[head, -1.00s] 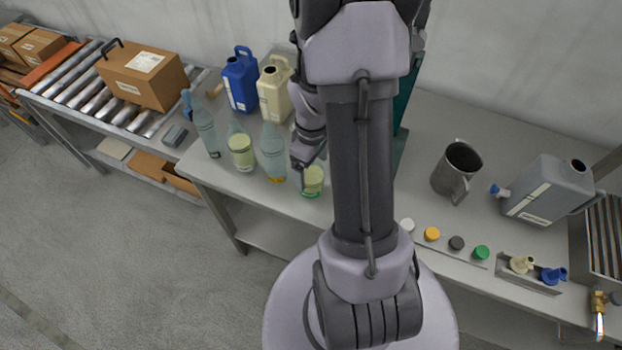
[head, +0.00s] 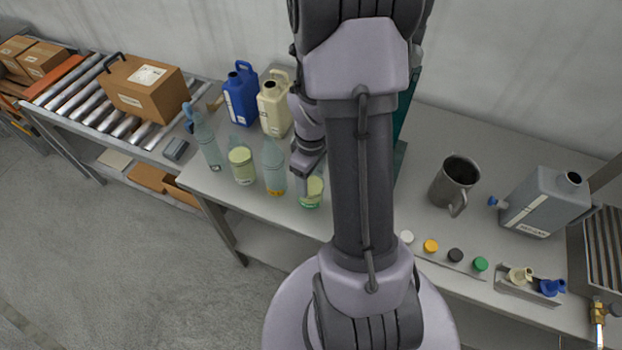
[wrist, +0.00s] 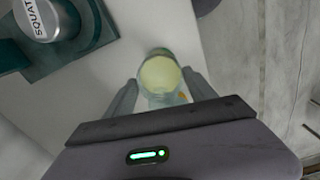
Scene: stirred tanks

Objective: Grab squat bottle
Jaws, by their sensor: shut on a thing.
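The squat bottle (head: 312,193) holds pale green liquid and has a green mark near its base. It stands near the bench's front edge, partly hidden by my arm in the head view. My gripper (head: 307,173) is down at it. In the wrist view my gripper (wrist: 160,83) has a finger on each side of the round, yellow-green bottle (wrist: 159,72) and is shut on it. I cannot tell whether the base still touches the bench.
Close left stand an orange-marked bottle (head: 274,172), a pale green bottle (head: 241,165) and a clear bottle (head: 207,142). Behind are a cream jug (head: 274,112) and blue jug (head: 240,100). A teal stand (wrist: 88,38) holds a can labelled SQUAT (wrist: 48,18). A metal jug (head: 453,185) stands right.

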